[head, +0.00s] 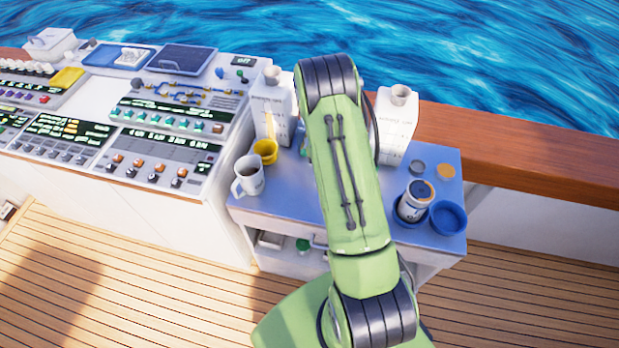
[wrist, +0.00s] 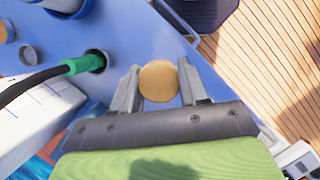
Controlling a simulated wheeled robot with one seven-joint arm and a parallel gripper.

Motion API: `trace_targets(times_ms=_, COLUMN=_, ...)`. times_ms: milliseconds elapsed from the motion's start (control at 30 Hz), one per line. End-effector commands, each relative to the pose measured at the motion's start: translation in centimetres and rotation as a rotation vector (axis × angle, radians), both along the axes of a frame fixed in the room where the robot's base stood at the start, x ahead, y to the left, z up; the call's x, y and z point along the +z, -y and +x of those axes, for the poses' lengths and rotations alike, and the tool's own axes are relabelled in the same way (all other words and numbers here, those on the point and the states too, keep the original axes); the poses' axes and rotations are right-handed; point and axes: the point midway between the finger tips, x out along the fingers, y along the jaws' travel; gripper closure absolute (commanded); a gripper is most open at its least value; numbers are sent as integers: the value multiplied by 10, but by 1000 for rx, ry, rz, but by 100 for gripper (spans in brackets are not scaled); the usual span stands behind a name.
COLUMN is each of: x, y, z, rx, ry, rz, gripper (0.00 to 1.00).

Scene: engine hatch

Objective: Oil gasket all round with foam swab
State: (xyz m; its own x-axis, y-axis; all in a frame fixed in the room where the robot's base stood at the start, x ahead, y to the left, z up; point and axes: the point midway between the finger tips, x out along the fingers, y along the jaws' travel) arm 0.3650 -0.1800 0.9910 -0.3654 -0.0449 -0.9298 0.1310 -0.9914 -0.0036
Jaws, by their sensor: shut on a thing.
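My gripper (wrist: 158,90) shows in the wrist view, its two grey fingers closed on the sides of a round tan piece (wrist: 158,80), seen end-on. It looks like the foam swab, but its full shape is hidden. The blue table top lies beyond it. In the head view my green arm hides the gripper and this piece. A small grey round part (head: 417,167) lies on the table; it also shows in the wrist view (wrist: 29,54). I cannot tell whether it is the gasket. A tan disc (head: 447,171) lies beside it.
White bottles (head: 397,125) (head: 270,110) stand at the back. A mug (head: 248,175), yellow cup (head: 265,151), labelled jar (head: 413,203) and blue dish (head: 448,217) stand on the blue table (head: 290,205). A green plug (wrist: 84,65) with black cable sits near my left finger. A control console (head: 165,120) is left.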

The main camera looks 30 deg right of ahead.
Motion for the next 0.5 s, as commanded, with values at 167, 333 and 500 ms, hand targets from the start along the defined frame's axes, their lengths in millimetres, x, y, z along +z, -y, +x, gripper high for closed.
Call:
trace_targets(times_ms=167, x=23, y=52, z=-29, rx=27, ry=1, rz=-3, gripper=81)
trace_targets(times_ms=333, x=48, y=108, z=-75, rx=75, ry=-3, rz=-2, gripper=81)
trace_targets(times_ms=500, x=72, y=154, z=-128, rx=121, ry=-8, rz=-2, gripper=81)
